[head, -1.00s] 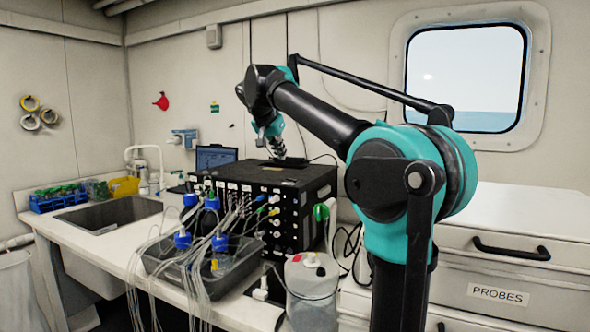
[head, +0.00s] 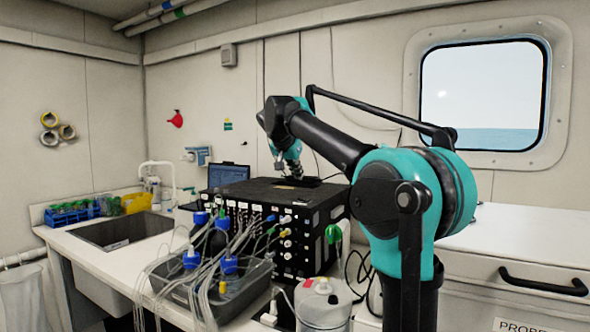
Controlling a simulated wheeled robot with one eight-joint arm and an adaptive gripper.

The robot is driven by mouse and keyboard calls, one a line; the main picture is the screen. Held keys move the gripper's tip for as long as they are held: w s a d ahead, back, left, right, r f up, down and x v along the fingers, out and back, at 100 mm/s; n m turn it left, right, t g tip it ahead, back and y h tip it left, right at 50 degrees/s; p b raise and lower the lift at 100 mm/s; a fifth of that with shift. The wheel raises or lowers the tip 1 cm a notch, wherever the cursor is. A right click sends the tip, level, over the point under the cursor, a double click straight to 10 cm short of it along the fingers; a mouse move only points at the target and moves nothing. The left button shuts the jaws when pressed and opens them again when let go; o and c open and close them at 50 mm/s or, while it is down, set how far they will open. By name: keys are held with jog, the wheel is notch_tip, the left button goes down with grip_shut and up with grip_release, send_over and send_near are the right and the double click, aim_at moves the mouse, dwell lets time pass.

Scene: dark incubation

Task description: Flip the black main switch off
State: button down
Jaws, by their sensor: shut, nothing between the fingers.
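The black box unit (head: 325,214) stands on the white bench, its front covered with small connectors, knobs and tubing. I cannot pick out the black main switch; it is too small, dark on dark, or hidden. My gripper (head: 294,174) points down just over the right part of the box's top, near a flat dark piece (head: 312,182) there. It is shut and holds nothing. I cannot tell whether its tips touch the top.
A grey tray (head: 190,293) with blue-capped bottles and many thin tubes sits in front of the box. A clear jug (head: 322,305) stands at front right. A laptop (head: 228,174) is behind the box, a sink (head: 122,232) at left.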

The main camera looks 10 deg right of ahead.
aim_at(302, 198)
jog(key=x, duration=0.5)
jog(key=shift+s+f, duration=0.1)
jog(key=shift+f, duration=0.05)
jog(key=shift+a+f, duration=0.2)
jog(key=shift+f, duration=1.45)
jog(key=shift+a, duration=0.1)
jog(key=shift+f, duration=0.25)
